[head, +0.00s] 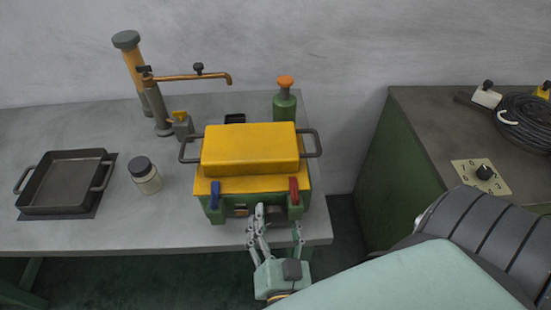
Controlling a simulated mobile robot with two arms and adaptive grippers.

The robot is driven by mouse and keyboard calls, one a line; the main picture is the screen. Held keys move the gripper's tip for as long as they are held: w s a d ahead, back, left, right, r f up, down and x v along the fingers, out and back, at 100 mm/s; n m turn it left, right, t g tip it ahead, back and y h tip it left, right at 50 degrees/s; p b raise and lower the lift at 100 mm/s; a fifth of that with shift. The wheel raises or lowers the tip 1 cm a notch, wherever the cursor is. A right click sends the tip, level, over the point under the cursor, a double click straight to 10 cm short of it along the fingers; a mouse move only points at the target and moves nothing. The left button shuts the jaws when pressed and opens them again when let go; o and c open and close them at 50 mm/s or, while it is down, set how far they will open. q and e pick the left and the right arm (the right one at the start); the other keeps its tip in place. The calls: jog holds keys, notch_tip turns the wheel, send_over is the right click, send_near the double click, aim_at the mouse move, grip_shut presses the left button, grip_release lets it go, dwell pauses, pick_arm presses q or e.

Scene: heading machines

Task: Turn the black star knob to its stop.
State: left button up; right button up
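A green machine (237,213) with a yellow lid (250,148) stands at the front edge of the grey bench. My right gripper (276,226) is in front of its lower right front, with its fingers spread apart. Small dark and grey parts show between and just behind the fingers. I cannot tell whether one of them is the star knob, or whether the fingers touch anything. A small black knob (484,172) sits on a beige dial plate on the right cabinet, well away from the gripper. My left gripper is not in view.
A blue lever (215,195) and a red lever (294,191) flank the machine's front. A dark pan (64,182), a jar (145,175) and a copper tap (190,77) are to the left. A gap separates bench and cabinet.

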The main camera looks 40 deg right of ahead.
jog(key=c, duration=0.8)
jog(key=shift+m, duration=0.9)
jog(key=m, duration=0.3)
jog(key=shift+a+f, duration=0.1)
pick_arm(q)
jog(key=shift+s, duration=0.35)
pick_arm(e)
jog(key=shift+m, duration=0.4)
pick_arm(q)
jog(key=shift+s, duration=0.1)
pick_arm(e)
jog(key=o, duration=1.1)
